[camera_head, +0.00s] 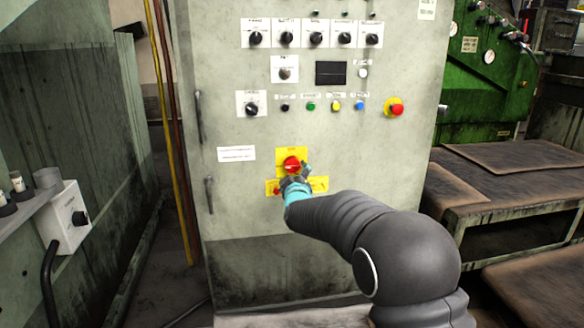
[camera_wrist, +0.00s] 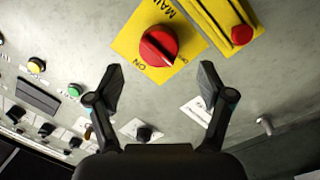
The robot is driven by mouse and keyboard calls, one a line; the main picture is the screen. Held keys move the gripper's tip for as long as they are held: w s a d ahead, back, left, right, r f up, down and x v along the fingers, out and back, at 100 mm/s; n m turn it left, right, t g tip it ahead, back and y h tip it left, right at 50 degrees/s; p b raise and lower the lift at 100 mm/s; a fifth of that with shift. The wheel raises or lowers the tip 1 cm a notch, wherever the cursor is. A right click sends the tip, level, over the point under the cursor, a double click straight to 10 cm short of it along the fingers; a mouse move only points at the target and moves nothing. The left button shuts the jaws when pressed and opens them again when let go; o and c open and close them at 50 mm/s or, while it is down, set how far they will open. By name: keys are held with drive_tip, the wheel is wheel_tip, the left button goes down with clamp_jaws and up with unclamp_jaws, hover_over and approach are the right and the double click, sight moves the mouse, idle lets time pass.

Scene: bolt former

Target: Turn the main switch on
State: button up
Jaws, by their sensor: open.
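The main switch (camera_head: 291,164) is a red rotary knob on a yellow plate on the grey cabinet front. In the wrist view the knob (camera_wrist: 157,45) sits beyond the fingertips, with the words MAIN, ON and a small, blurred label, likely OFF, around it. Its dark pointer mark is turned toward that small label, away from ON. My gripper (camera_head: 297,180) is just below and in front of the switch in the head view, covering part of its surroundings. The wrist view shows the two fingers of my gripper (camera_wrist: 160,74) spread apart, with nothing between them and the knob apart from them.
A second yellow plate with a red part (camera_wrist: 241,34) lies close beside the switch. A red emergency button (camera_head: 395,108), coloured buttons and black knobs (camera_head: 252,108) are higher on the cabinet. Door handles (camera_head: 209,195) stick out at left. A workbench (camera_head: 500,185) stands at right.

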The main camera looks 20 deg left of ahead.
sight(292, 168)
drive_tip(key=shift+p+x, duration=0.3)
drive_tip(key=shift+x, duration=2.65)
drive_tip(key=c, duration=1.2)
